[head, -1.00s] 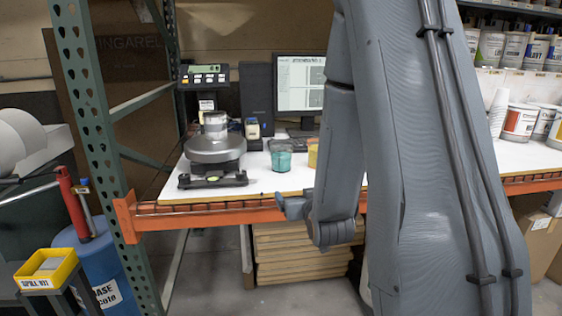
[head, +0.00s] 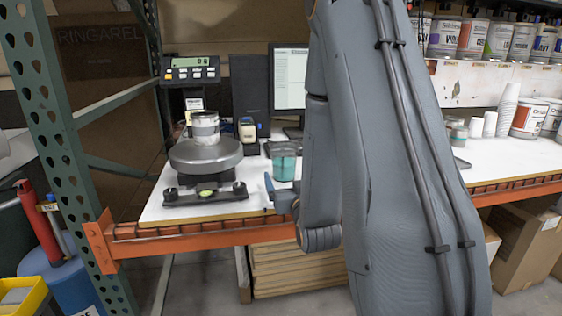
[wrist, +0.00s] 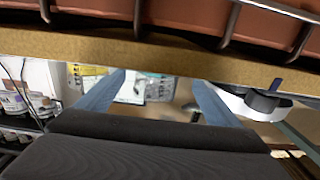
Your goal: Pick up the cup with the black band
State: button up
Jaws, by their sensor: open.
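I cannot make out a black band on any cup for certain. A clear cup with teal contents (head: 284,163) stands on the white table near its front edge. A light container with a greyish band (head: 205,127) sits on the round scale (head: 206,156). Small cups (head: 457,133) stand farther right, partly behind my arm. My gripper (head: 276,190) is at the table's front edge, just below and in front of the teal cup. In the wrist view its two fingers (wrist: 155,95) are apart with nothing held between them.
The table's orange beam (head: 200,236) runs close to my gripper; its edge fills the top of the wrist view. A green rack post (head: 60,130) stands left. A monitor (head: 291,80) stands behind. A stack of white cups (head: 507,108) and paint cans (head: 528,118) are at right.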

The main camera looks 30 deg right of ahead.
aim_at(287, 169)
jog(key=shift+h, duration=0.3)
jog(key=shift+d+p+x, duration=0.15)
jog(key=shift+p+x, duration=0.35)
jog(key=shift+x, duration=1.3)
jog(key=shift+d+p+x, duration=0.1)
jog(key=shift+p+x, duration=0.4)
jog(key=shift+x, duration=1.25)
jog(key=shift+s, duration=0.1)
jog(key=c, duration=1.3)
jog(key=shift+r, duration=0.15)
